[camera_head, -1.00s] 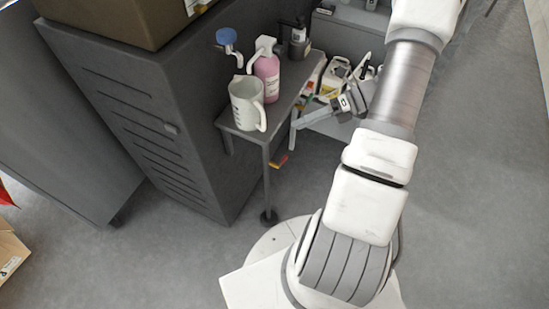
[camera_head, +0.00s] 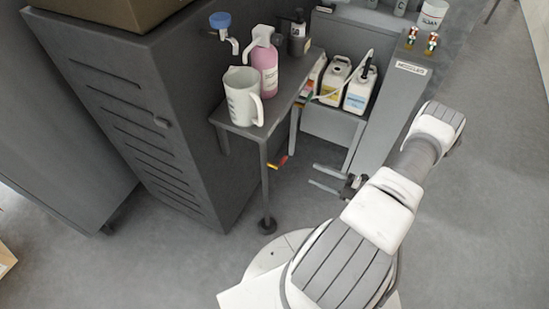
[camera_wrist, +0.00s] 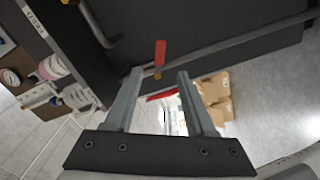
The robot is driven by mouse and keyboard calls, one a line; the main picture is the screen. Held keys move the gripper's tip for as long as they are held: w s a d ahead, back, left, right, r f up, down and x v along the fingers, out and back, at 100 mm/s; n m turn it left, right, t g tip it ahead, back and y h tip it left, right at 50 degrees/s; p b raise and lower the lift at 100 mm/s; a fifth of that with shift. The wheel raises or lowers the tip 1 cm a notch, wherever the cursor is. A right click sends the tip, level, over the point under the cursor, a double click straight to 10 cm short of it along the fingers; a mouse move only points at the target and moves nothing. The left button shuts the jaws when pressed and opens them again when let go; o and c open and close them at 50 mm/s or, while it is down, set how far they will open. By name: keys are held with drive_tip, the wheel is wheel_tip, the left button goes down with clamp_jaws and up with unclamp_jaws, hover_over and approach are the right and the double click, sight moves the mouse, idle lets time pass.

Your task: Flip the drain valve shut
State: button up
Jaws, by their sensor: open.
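The drain valve (camera_head: 279,162), with a red lever and a brass-yellow body, sits low under the bench's front edge. In the wrist view the red lever (camera_wrist: 160,52) sticks up from the brass body, lined up with the gap between my fingers. My gripper (camera_head: 312,175) is just right of the valve, its two fingers pointing left towards it. In the wrist view my gripper (camera_wrist: 160,74) is open, with nothing held. The fingers appear apart from the valve; the exact depth is unclear.
The bench (camera_head: 228,124) carries a white jug (camera_head: 241,98), a pink bottle (camera_head: 267,66) and a dark bottle (camera_head: 299,40). White jugs (camera_head: 358,92) stand on a low shelf. A bench leg (camera_head: 265,185) is left of the valve. Cardboard boxes (camera_wrist: 218,98) lie beyond. Floor at right is clear.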

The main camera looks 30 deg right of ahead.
drive_tip(key=b+x, duration=0.2)
drive_tip(key=x, duration=1.4)
drive_tip(key=shift+r, duration=0.1)
clamp_jaws()
idle(0.7)
